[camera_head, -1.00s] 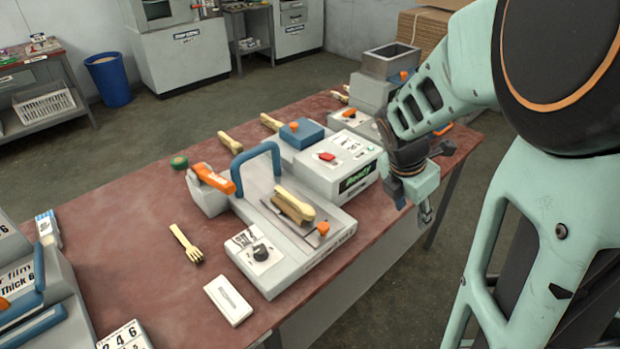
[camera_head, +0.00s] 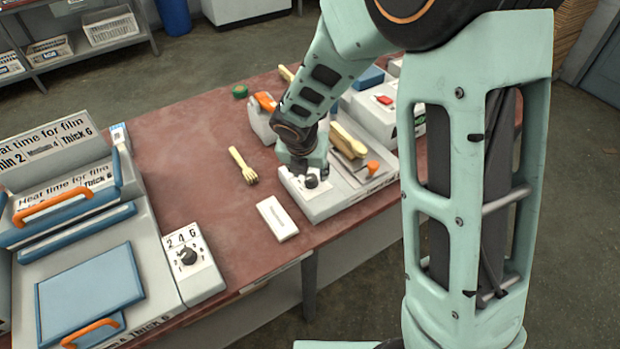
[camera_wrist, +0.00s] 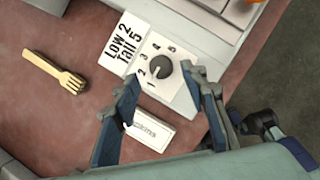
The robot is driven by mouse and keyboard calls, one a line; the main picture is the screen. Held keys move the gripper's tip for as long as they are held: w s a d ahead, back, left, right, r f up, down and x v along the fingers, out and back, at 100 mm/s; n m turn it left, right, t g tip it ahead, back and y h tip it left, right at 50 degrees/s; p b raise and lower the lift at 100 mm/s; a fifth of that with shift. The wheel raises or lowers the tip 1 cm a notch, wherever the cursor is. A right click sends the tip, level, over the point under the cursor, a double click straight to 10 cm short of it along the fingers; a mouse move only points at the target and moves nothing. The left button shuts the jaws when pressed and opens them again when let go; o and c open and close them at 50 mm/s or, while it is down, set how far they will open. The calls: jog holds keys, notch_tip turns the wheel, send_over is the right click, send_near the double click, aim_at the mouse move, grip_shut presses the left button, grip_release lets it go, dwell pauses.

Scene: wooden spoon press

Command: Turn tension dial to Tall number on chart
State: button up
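The tension dial (camera_wrist: 161,67) is a dark round knob on a white plate with numbers 1 to 5 around it. It also shows in the head view (camera_head: 311,181) at the press's near corner. I cannot tell which number it points to. The chart (camera_wrist: 122,45) beside it reads "Low 2, Tall 5". My gripper (camera_wrist: 163,79) is open and empty. In the wrist view its fingertips lie on either side of the dial's lower part; contact cannot be told. In the head view my arm hides part of the press (camera_head: 345,200).
A wooden fork (camera_head: 243,165) and a white labelled block (camera_head: 277,218) lie left of the press. Wooden spoons (camera_head: 348,142) lie on the press. A film sealing machine (camera_head: 150,260) with its own dial (camera_head: 188,256) stands at left.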

aim_at(311, 178)
jog(key=shift+b+x, duration=0.3)
jog(key=shift+x, duration=1.6)
grip_shut()
